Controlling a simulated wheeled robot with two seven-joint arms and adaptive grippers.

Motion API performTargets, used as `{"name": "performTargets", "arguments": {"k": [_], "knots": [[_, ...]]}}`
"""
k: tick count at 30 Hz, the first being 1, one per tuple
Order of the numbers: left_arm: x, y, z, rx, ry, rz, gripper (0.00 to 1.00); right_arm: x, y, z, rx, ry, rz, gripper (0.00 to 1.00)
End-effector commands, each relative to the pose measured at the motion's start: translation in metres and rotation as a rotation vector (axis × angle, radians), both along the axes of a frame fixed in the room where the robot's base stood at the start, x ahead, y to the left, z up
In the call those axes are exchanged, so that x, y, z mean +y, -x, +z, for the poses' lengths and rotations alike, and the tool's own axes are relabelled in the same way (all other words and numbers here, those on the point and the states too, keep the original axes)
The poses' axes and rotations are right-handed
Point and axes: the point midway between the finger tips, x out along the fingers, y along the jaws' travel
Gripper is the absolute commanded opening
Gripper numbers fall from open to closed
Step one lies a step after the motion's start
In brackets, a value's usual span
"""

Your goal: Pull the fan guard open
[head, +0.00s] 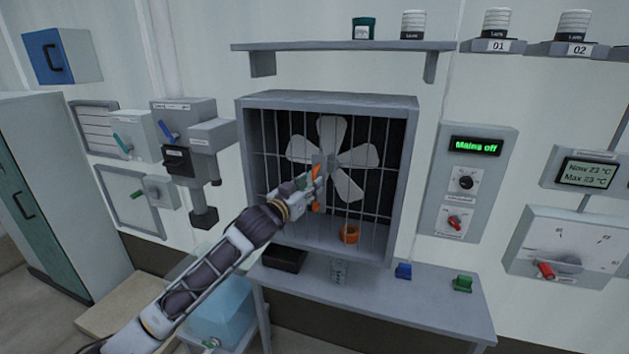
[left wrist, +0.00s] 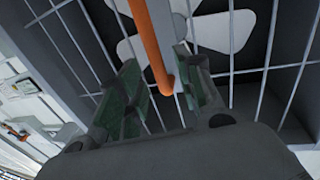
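The fan guard (head: 378,190) is a grid of thin grey bars across the front of a grey box (head: 330,101). It looks shut, with a white-bladed fan (head: 333,155) behind it. An orange upright handle (head: 317,190) is on the guard's middle bar. My left gripper (head: 308,186) is at this handle and partly covers it. In the left wrist view the green-padded fingers (left wrist: 165,92) are apart, with the lower end of the orange handle (left wrist: 147,40) between them. The handle appears nearer the right finger; contact is unclear. My right gripper is not in view.
An orange object (head: 349,234) sits low in the box area. A grey shelf (head: 420,300) below carries a black tray (head: 285,259), a blue block (head: 403,271) and a green block (head: 463,284). A panel (head: 476,147) at right reads "Mains off".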

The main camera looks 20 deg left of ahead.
Motion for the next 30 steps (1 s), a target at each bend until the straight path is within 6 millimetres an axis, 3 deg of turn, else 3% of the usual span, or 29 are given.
{"name": "performTargets", "arguments": {"k": [12, 24, 30], "knots": [[-0.007, -0.029, 0.001, 0.0, 0.0, -0.001, 0.35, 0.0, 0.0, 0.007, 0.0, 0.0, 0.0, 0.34], [-0.008, -0.033, 0.0, 0.0, 0.0, -0.001, 0.35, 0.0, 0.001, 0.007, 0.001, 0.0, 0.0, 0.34], [-0.008, -0.033, 0.0, 0.0, 0.0, -0.001, 0.12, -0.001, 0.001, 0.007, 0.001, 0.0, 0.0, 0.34]]}}
